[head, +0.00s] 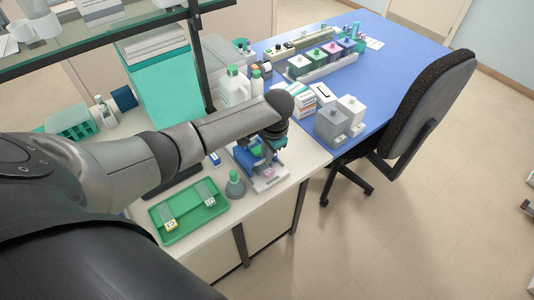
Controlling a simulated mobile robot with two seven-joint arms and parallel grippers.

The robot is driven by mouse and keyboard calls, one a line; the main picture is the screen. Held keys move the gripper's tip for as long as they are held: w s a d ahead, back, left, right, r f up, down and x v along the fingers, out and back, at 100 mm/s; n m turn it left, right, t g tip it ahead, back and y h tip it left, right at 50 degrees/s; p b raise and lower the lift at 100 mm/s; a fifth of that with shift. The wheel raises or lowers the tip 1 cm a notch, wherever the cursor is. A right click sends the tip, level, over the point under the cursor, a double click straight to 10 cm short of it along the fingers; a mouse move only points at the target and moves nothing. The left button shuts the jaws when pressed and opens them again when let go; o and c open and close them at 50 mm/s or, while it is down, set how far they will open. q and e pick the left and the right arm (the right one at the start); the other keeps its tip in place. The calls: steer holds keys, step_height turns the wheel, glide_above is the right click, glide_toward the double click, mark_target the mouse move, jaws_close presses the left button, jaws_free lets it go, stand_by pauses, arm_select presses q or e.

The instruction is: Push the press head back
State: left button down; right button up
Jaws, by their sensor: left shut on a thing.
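A small press (270,180) with a pale base stands near the front edge of the white counter, beside the blue table. My left arm reaches over it from the left. My left gripper (262,150) points down at the press and is shut on its upper part, which looks like the press head. Blue and green parts show between and around the fingers. The gripper and wrist hide much of the press, so the exact grip and the head's position are hard to tell. A small pinkish piece shows on the base below. My right gripper is out of view.
A green tray (184,228) with slides and a grey, green-topped bottle (235,186) stand left of the press. White bottles (234,88) are behind. Grey boxes (332,125) and a staining rack row (320,60) are on the blue table. A black chair (430,100) is right.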

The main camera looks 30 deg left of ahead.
mark_target(255, 147)
arm_select(q)
steer(key=shift+a, duration=0.1)
steer(key=w+a, duration=0.1)
steer(key=a, duration=0.1)
steer(key=w+a+b, duration=0.1)
steer(key=a, duration=0.1)
steer(key=w+a+b, duration=0.1)
steer(key=a, duration=0.2)
steer(key=shift+f, duration=0.1)
steer(key=shift+w+a+r+b, duration=0.2)
steer(key=shift+w+a+b, duration=0.1)
steer(key=shift+a, duration=0.3)
steer(key=c, duration=0.9)
jaws_free()
steer(key=shift+a, duration=0.1)
steer(key=d+r, duration=0.1)
steer(key=r, duration=0.4)
steer(key=r+p, duration=0.1)
steer(key=r, duration=0.4)
steer(key=s+d+r, duration=0.1)
steer(key=r, duration=0.4)
steer(key=shift+d, duration=0.3)
steer(key=shift+d+f, duration=0.1)
